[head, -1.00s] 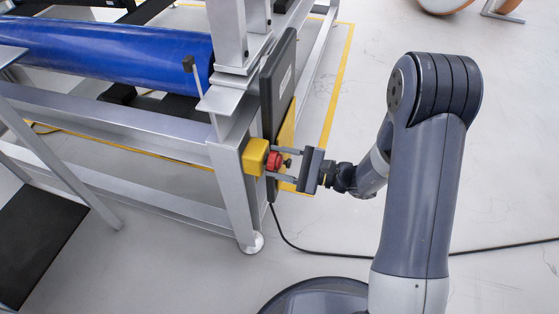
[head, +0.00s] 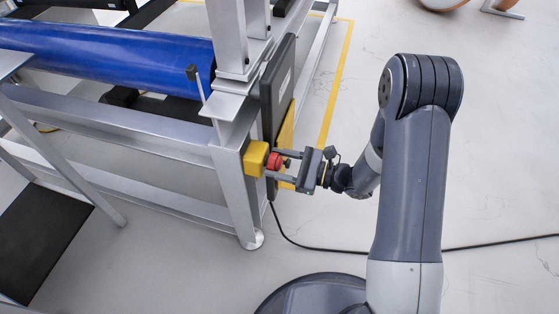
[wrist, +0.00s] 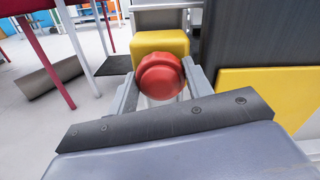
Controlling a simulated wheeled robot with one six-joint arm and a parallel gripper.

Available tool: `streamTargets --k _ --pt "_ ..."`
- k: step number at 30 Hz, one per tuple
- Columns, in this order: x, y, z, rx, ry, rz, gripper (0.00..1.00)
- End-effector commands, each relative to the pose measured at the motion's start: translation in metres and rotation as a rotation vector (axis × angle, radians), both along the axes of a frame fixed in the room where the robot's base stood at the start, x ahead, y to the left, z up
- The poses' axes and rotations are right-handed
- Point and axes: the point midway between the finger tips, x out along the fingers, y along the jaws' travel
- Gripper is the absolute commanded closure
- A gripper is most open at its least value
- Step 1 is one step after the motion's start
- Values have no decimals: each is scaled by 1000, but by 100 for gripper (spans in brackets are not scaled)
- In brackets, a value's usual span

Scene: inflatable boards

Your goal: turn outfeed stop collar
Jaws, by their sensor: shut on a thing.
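The stop collar is a red knob (head: 274,162) on a yellow box (head: 256,158) fixed to the corner leg of the roller frame. My gripper (head: 278,165) reaches it from the right and is shut on the red knob, one finger on each side. In the wrist view the red knob (wrist: 160,75) sits between the two fingers (wrist: 162,84), with the yellow box (wrist: 160,50) right behind it. The knob's far side is hidden.
A grey metal frame (head: 110,125) carries a blue roller (head: 110,55) on the left. A dark panel (head: 276,85) stands just above the knob, beside a yellow plate (wrist: 265,95). A black cable (head: 320,250) lies on the floor. Open floor (head: 500,170) is to the right.

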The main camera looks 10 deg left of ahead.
Motion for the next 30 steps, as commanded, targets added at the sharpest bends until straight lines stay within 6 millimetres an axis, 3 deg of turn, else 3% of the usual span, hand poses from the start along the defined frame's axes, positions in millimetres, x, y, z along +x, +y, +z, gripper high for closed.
streamTargets --k 13,14,21,30 --pt "0 0 0 2 11 1 75" --pt "0 0 0 2 11 1 50" --pt "0 0 0 2 10 0 30" --pt "0 -2 0 1 10 -1 30"
